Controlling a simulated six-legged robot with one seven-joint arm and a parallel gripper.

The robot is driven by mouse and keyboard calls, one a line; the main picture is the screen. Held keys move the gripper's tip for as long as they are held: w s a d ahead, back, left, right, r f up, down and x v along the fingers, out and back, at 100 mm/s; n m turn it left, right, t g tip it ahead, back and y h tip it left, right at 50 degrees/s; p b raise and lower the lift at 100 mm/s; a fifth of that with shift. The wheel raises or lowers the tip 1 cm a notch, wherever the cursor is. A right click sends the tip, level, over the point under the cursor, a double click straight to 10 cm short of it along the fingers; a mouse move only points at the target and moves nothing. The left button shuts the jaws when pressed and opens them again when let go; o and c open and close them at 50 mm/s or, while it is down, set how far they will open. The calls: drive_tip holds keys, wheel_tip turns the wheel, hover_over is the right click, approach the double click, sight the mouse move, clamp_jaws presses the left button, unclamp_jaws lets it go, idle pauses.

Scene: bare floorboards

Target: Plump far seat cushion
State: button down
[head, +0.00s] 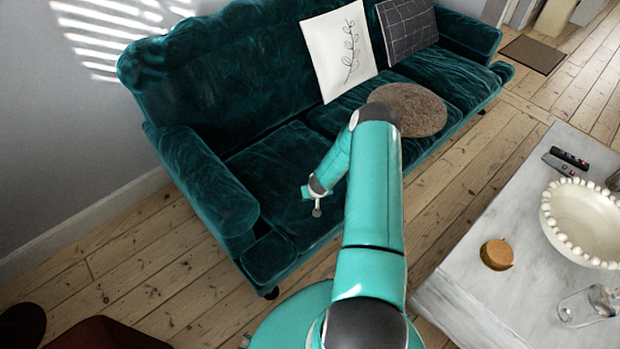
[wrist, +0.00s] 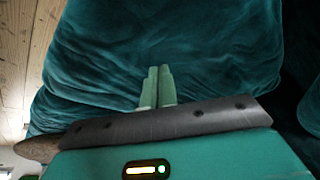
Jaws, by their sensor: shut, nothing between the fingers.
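The dark teal velvet sofa has a row of seat cushions. The far seat cushion (head: 452,78) is at the right end, beyond a round brown cushion (head: 410,108); its surface looks lightly creased. The near seat cushion (head: 270,165) is at the left end. My gripper (head: 316,210) is over the near cushion's front part, well away from the far one. In the wrist view my gripper's two fingers (wrist: 158,86) are together and empty, with teal velvet (wrist: 190,45) behind them. I cannot tell whether the fingertips touch it.
A white leaf-print pillow (head: 338,50) and a dark grid pillow (head: 407,28) lean on the backrest. A pale coffee table (head: 470,290) at the right holds a beaded bowl (head: 582,222), remotes (head: 565,160), a round wooden piece (head: 497,254) and a glass (head: 588,306). Bare floorboards lie between sofa and table.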

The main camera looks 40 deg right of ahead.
hover_over(280, 186)
drive_tip(key=s, duration=0.1)
drive_tip(key=shift+s+a+r, duration=0.1)
drive_tip(key=shift+s+a, duration=0.1)
idle(0.5)
idle(0.4)
drive_tip(key=shift+f, duration=1.5)
drive_tip(key=shift+r, duration=1.45)
drive_tip(key=shift+r, duration=3)
